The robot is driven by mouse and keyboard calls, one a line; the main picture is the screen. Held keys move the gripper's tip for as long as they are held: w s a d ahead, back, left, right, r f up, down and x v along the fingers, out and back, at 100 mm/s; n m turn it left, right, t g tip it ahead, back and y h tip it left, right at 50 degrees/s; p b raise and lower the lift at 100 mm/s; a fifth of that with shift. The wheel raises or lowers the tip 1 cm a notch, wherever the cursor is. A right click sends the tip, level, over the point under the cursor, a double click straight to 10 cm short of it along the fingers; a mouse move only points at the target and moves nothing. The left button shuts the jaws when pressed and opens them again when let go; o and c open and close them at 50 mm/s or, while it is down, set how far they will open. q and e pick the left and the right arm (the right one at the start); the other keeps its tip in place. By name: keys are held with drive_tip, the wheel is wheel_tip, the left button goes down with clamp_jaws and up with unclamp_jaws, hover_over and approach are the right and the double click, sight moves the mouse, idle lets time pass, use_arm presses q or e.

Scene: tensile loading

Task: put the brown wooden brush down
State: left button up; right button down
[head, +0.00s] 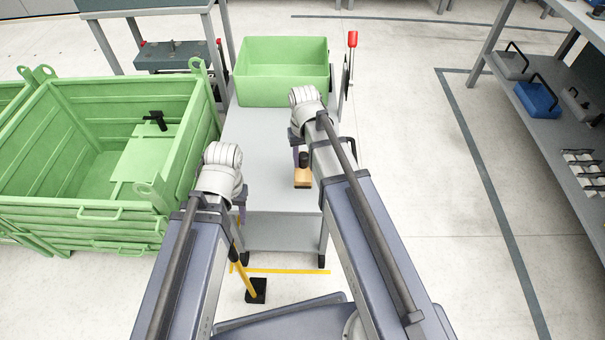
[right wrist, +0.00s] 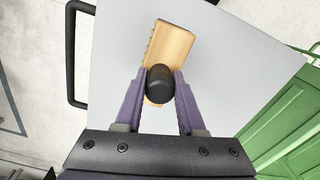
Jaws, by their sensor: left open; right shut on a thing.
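The brown wooden brush (head: 303,179) has a pale wooden block and a black round knob. It is at the grey top of the cart (head: 257,178). In the right wrist view the brush block (right wrist: 176,47) lies beyond the purple fingers, over the plain grey surface. My right gripper (right wrist: 160,76) is shut on the black knob (right wrist: 160,85), one finger on each side. Whether the brush touches the cart top cannot be told. My left gripper (head: 241,208) is open, at the cart's front left; its fingers are mostly hidden by my arm.
A green bin (head: 283,85) stands at the cart's far end. A large green crate (head: 60,178) with a black-handled object (head: 155,120) on its panel is at left. A shelf (head: 575,125) with tools is at right. The cart top around the brush looks clear.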

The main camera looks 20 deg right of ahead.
sight(303, 168)
use_arm(q)
drive_tip(key=shift+f, duration=0.5)
use_arm(e)
drive_tip(key=shift+f, duration=0.55)
use_arm(q)
wheel_tip(303, 168, down, 4)
drive_tip(key=b, duration=0.3)
drive_tip(key=shift+r+b, duration=0.2)
drive_tip(key=shift+b, duration=0.2)
use_arm(e)
wheel_tip(303, 168, down, 4)
drive_tip(key=shift+r, duration=0.2)
drive_tip(key=shift+f, duration=0.1)
drive_tip(key=c, duration=0.5)
unclamp_jaws()
use_arm(q)
drive_tip(key=shift+f, duration=0.15)
